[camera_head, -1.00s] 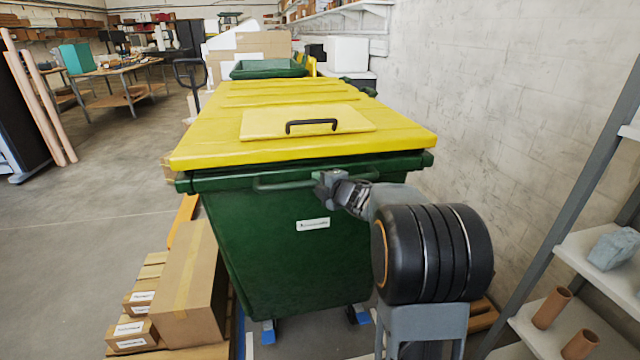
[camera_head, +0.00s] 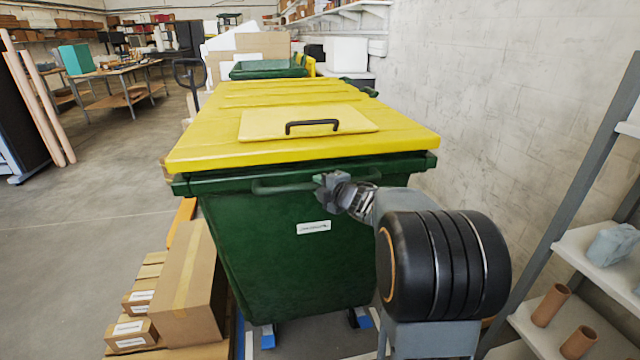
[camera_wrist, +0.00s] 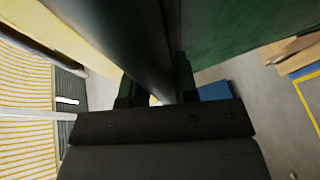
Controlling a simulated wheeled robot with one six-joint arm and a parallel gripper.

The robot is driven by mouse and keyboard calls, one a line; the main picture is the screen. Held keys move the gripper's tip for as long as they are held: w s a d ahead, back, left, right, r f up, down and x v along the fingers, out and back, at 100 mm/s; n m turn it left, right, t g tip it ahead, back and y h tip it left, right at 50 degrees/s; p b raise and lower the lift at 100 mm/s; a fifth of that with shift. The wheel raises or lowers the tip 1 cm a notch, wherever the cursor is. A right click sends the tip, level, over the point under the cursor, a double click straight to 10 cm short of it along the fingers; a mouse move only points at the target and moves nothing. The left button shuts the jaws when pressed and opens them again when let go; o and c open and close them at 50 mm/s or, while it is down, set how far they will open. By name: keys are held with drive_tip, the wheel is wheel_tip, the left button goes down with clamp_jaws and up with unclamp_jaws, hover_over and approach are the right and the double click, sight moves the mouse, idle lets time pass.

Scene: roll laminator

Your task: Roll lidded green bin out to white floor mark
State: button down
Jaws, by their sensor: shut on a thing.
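The green bin (camera_head: 290,260) stands upright in the middle of the head view, with its yellow lid (camera_head: 300,130) shut and a dark handle (camera_head: 312,125) on the lid. A green bar handle (camera_head: 285,187) runs along the bin's front below the rim. My gripper (camera_head: 325,188) is shut on this bar near its right part. In the wrist view the bar (camera_wrist: 135,45) passes between the fingers of my gripper (camera_wrist: 155,95), and the bin's green wall (camera_wrist: 235,25) is at upper right. The white floor mark cannot be made out for certain in either view.
Cardboard boxes (camera_head: 188,285) on a pallet stand close at the bin's left. A concrete wall (camera_head: 470,110) and a grey shelf rack (camera_head: 590,190) bound the right. Another green bin (camera_head: 268,69) stands behind. Open floor (camera_head: 90,230) lies to the left.

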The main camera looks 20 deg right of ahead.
drive_tip(key=c, duration=1.3)
unclamp_jaws()
drive_tip(key=shift+w+d, duration=0.1)
drive_tip(key=shift+w, duration=0.15)
drive_tip(key=shift+o, duration=0.8)
drive_tip(key=shift+w+f, duration=0.1)
drive_tip(key=shift+w, duration=0.1)
drive_tip(key=shift+o, duration=1.3)
drive_tip(key=shift+s, duration=0.15)
drive_tip(key=v, duration=1.3)
drive_tip(key=shift+s+p, duration=0.3)
drive_tip(key=shift+p, duration=0.05)
drive_tip(key=shift+d, duration=0.1)
